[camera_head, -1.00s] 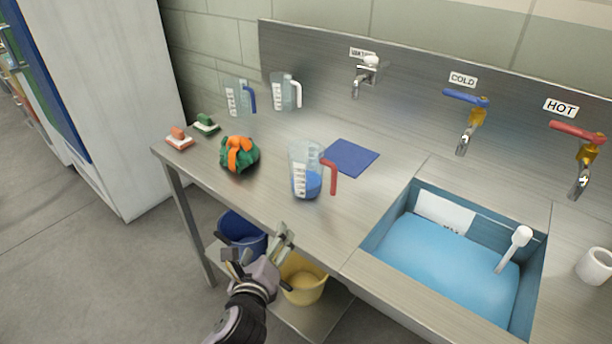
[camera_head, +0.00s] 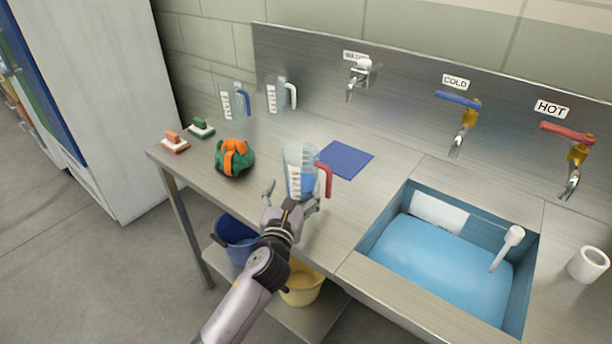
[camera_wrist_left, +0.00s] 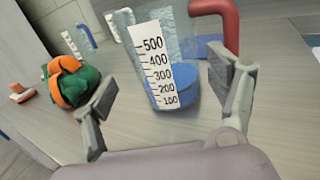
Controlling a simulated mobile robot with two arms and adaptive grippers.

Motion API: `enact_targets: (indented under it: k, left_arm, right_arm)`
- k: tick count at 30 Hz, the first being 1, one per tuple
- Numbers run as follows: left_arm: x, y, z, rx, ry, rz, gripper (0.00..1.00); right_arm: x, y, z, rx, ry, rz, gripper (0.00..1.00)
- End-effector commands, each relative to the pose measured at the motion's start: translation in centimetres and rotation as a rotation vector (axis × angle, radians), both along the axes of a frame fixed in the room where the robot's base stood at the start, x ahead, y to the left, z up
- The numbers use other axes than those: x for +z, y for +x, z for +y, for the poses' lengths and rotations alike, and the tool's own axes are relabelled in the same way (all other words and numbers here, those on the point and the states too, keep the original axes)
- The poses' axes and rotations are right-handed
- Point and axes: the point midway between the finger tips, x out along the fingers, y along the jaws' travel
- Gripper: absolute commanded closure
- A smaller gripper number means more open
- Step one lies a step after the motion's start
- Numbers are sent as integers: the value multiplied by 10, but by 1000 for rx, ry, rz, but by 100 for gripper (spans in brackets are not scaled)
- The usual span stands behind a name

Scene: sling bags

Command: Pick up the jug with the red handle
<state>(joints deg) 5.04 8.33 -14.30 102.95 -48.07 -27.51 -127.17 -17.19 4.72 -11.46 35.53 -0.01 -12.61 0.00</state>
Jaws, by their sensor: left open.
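The jug with the red handle (camera_head: 296,168) stands upright on the steel counter, with blue contents in its lower part. Its red handle (camera_head: 327,180) is on its right side. In the left wrist view the jug (camera_wrist_left: 165,60) shows a white scale strip facing me, and the handle (camera_wrist_left: 224,22) rises behind the right finger. My left gripper (camera_head: 292,193) is open, just in front of the jug. In the left wrist view its fingers (camera_wrist_left: 168,98) are spread to either side of the jug's lower part, apart from it as far as I can see. My right gripper is not in view.
A green and orange bundle (camera_head: 235,158) lies left of the jug. A blue-handled jug (camera_head: 232,100) and a white-handled jug (camera_head: 276,95) stand behind. A blue square mat (camera_head: 346,159) lies to the right, before the sink (camera_head: 371,240) holding blue liquid.

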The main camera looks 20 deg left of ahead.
Motion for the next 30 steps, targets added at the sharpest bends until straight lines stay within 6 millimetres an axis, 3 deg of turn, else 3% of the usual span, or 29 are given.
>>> enact_targets:
  k: [8,18,26,30]
  left_arm:
    - [-1,20,1,1,-2,1,20]
    - [-5,61,4,-1,-2,2,20]
    - [-6,63,4,-1,-1,2,20]
    - [-6,63,4,-1,-1,2,29]
  right_arm:
    - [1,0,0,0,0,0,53]
    - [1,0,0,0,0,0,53]
    - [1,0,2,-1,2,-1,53]
    - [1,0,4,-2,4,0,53]
